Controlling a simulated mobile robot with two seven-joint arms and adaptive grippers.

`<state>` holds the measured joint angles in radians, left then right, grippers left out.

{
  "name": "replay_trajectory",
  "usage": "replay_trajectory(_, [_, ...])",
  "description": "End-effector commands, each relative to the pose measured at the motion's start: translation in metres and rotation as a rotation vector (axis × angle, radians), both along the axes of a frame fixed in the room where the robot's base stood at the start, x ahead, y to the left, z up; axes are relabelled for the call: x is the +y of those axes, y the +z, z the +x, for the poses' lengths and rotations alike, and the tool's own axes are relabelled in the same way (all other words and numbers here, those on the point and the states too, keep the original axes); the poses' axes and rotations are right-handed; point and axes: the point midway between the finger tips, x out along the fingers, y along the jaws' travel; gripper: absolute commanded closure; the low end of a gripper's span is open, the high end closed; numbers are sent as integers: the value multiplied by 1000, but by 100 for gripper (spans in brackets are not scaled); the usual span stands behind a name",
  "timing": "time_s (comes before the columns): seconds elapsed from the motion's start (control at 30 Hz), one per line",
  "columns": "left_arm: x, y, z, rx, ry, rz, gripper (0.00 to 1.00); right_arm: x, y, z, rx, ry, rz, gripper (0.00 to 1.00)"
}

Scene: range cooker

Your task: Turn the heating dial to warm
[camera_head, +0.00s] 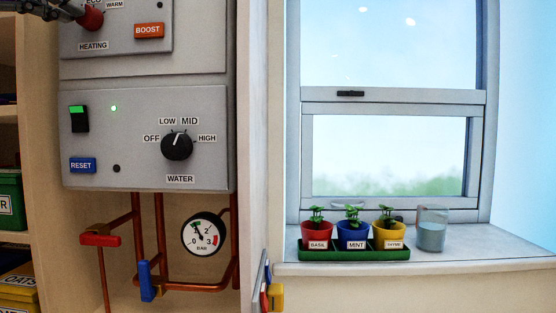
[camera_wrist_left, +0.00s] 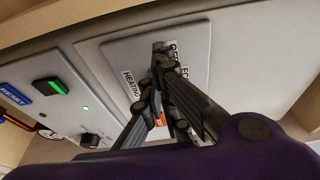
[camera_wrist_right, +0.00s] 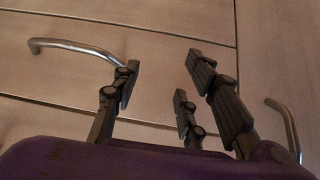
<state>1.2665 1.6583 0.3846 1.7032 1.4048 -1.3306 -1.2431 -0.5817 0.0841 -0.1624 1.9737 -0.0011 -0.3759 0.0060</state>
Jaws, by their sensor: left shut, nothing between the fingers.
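The red heating dial (camera_head: 90,19) is at the top left of the head view, on the upper panel above the HEATING label. The ECO and WARM labels show above it. Its pointer direction is too small to tell. My left gripper (camera_head: 73,10) is shut and empty, with its fingertips at the left side of the dial; I cannot tell whether they touch. In the left wrist view the gripper (camera_wrist_left: 162,52) reaches the panel by the HEATING label and hides the dial. My right gripper (camera_wrist_right: 160,78) is open and empty, in front of wooden fronts.
The orange BOOST button (camera_head: 149,31) sits right of the dial. The lower panel has the black water dial (camera_head: 177,146), a green lit switch (camera_head: 79,118) and a blue RESET button (camera_head: 82,166). Copper pipes and a gauge (camera_head: 203,234) are below. Potted herbs stand on the windowsill.

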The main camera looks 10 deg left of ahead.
Motion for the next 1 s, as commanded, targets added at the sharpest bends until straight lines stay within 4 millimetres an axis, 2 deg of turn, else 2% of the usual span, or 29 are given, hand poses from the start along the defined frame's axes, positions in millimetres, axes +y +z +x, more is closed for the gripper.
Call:
replay_trajectory(0.23, [-2,6,-2,-3,-3,1,100,3,9,3,-6,8,4,60])
replay_trajectory(1.0, [-5,9,0,-2,-6,1,100,8,18,1,-4,6,18,60])
